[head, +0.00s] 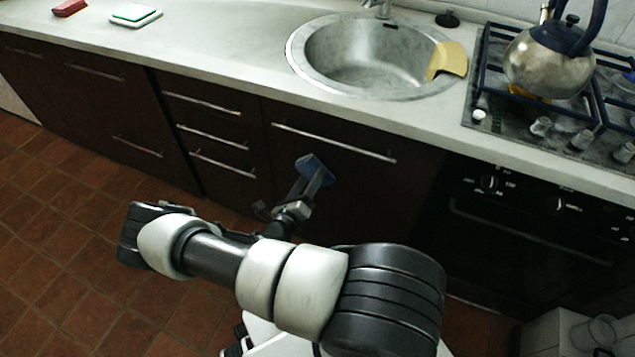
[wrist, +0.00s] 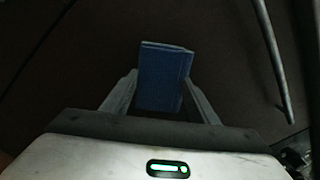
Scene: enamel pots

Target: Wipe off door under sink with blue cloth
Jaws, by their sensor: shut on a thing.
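The blue cloth (head: 315,168) is a folded rectangle held at the end of my gripper (head: 309,184). In the wrist view the blue cloth (wrist: 163,78) sits between the two fingers of my gripper (wrist: 160,88), which is shut on it. The dark brown door under the sink (head: 350,195) has a long metal handle (head: 330,143) along its top. The cloth is in front of this door, below the handle. I cannot tell whether it touches the door. My arm hides the lower part of the door.
The sink (head: 370,55) is set in the counter above, with a yellow cloth or board (head: 447,61) on its rim. A stove with a kettle (head: 548,65) stands at right, above the oven (head: 520,225). Drawers (head: 215,135) lie left. Tiled floor (head: 60,230) at left is clear.

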